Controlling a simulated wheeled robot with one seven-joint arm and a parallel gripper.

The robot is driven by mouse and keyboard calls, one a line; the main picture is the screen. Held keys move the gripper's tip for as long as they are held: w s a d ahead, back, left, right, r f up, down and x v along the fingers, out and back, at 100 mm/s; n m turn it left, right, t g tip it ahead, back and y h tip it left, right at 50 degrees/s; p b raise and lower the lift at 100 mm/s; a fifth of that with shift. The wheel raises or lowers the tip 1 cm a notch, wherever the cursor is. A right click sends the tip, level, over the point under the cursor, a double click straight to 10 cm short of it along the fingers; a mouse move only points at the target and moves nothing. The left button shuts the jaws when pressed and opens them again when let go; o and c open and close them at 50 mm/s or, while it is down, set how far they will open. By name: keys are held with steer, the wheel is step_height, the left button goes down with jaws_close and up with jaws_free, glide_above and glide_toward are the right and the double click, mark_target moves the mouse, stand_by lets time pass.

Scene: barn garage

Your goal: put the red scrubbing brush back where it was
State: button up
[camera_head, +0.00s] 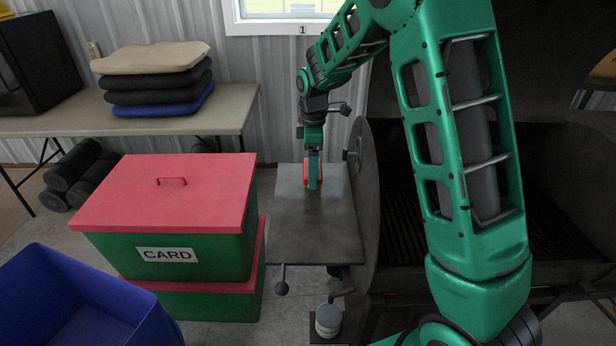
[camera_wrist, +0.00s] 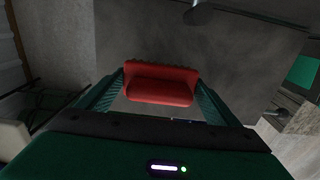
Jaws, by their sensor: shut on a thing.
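The red scrubbing brush (camera_wrist: 160,84) is between the two fingers of my gripper (camera_wrist: 158,92) in the wrist view, and the gripper is shut on it. In the head view my gripper (camera_head: 313,182) points down over the grey side shelf (camera_head: 290,236) of the grill. There the red brush (camera_head: 306,174) shows partly behind a finger, near the back of the shelf. I cannot tell whether the brush touches the shelf surface.
Red-lidded green boxes (camera_head: 165,195), one marked CARD, stand left of the shelf. A blue bin (camera_head: 75,290) is at front left. The grill's dark round lid end (camera_head: 366,210) rises right beside the shelf. A table (camera_head: 235,110) with stacked cushions (camera_head: 155,80) is behind.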

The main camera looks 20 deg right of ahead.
steer(key=shift+f, duration=1.5)
steer(key=o, duration=1.3)
steer(key=shift+f, duration=0.1)
step_height(320, 180, up, 12)
steer(key=shift+f, duration=0.15)
steer(key=shift+r, duration=0.3)
steer(key=shift+s, duration=0.1)
